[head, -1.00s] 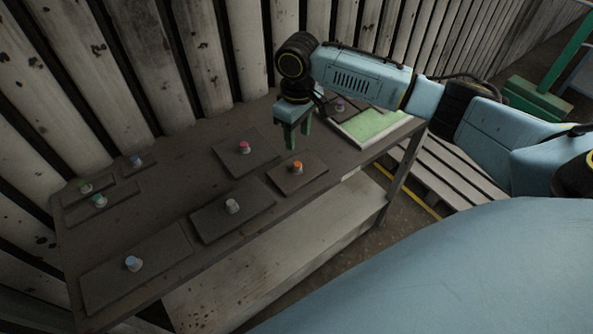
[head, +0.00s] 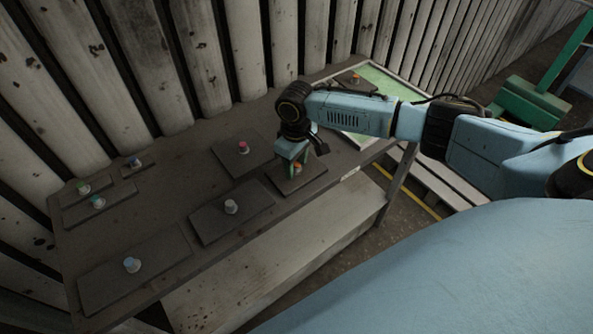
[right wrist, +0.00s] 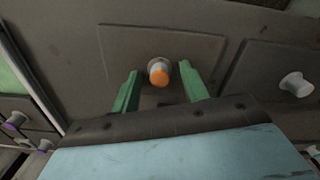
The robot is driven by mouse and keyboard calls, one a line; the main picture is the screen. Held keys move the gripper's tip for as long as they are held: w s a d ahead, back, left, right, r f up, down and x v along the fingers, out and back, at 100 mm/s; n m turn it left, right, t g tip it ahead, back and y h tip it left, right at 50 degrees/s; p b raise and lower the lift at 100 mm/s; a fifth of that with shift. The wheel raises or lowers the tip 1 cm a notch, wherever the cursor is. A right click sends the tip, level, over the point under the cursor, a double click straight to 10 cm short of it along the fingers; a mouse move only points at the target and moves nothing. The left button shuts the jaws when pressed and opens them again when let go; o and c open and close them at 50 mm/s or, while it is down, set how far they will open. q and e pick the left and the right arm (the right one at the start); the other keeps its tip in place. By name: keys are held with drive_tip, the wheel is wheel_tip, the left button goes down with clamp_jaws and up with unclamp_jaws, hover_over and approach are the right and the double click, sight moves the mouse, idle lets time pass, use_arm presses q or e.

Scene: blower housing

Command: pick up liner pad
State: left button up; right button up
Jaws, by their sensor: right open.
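Several flat dark pads with coloured knobs lie on the table, and I cannot tell by name which is the liner pad. My right gripper (head: 296,173) is over the pad with the orange knob (head: 315,178). In the right wrist view that pad (right wrist: 205,48) lies just beyond the open green fingers (right wrist: 160,78). Its orange-topped knob (right wrist: 159,72) shows between the fingertips, with a gap on each side. In the head view the gripper partly hides the knob. The left gripper is not in view.
Nearby lie a pink-knobbed pad (head: 262,152), a white-knobbed pad (head: 250,208) and a blue-knobbed pad (head: 165,260). Smaller pads are at the far left. A green-floored tray (head: 385,82) holds a dark pad (head: 340,82) at the right end. A corrugated wall (head: 200,70) stands behind the table.

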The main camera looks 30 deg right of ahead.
clamp_jaws()
drive_tip(key=shift+r, duration=0.15)
wheel_tip(320, 180, up, 10)
drive_tip(key=f, duration=0.1)
wheel_tip(320, 180, up, 6)
drive_tip(key=p, duration=0.7)
hover_over(296, 163)
drive_tip(key=shift+f, duration=0.1)
drive_tip(key=shift+f, duration=0.1)
